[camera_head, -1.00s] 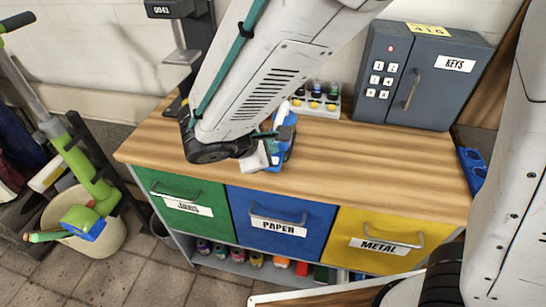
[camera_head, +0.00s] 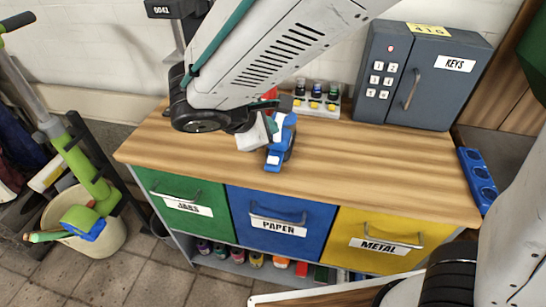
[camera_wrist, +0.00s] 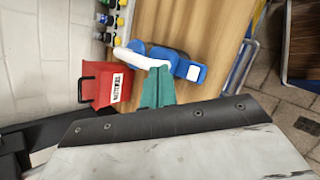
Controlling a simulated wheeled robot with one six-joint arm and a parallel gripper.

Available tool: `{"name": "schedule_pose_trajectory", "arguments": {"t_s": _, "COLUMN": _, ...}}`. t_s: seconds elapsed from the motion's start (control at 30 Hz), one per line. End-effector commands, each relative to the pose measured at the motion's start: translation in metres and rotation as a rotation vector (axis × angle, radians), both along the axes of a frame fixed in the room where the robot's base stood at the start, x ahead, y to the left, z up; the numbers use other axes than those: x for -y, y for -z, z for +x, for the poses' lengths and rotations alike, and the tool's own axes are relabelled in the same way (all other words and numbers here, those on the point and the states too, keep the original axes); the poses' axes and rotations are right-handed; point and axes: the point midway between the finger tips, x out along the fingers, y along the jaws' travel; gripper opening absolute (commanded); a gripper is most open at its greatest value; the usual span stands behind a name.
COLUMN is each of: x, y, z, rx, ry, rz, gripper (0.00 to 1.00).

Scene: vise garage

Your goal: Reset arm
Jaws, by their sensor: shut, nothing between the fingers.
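My gripper (camera_wrist: 158,86) shows in the wrist view as teal fingers closed together, with nothing between them. They are above the wooden workbench (camera_head: 380,165) and overlap the near side of the blue and white vise (camera_wrist: 165,58) in that picture; I cannot tell whether they touch it. In the head view the vise (camera_head: 281,150) stands on the bench near its front edge, beside my wrist. My forearm crosses above the bench from the upper right, and my fingers are mostly hidden behind my wrist there.
A red box (camera_wrist: 104,85) with a label and handle is close to my fingers. A rack of small bottles (camera_head: 318,103) and a grey key safe (camera_head: 420,78) stand at the back. Green, blue and yellow drawers (camera_head: 385,240) line the front.

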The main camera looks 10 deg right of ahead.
Motion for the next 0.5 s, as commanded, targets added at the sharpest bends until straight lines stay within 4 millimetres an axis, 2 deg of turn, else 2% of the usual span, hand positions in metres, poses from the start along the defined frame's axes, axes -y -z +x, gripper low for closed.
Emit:
{"name": "schedule_pose_trajectory", "arguments": {"t_s": 0.37, "x": 0.001, "y": 0.000, "z": -0.001, "rx": 0.002, "ry": 0.012, "rz": 0.004, "gripper": 0.00}}
{"name": "schedule_pose_trajectory", "arguments": {"t_s": 0.47, "x": 0.006, "y": 0.008, "z": -0.012, "rx": -0.026, "ry": 0.065, "rz": 0.019, "gripper": 0.00}}
{"name": "schedule_pose_trajectory", "arguments": {"t_s": 0.5, "x": 0.010, "y": 0.012, "z": -0.022, "rx": -0.046, "ry": 0.101, "rz": 0.031, "gripper": 0.00}}
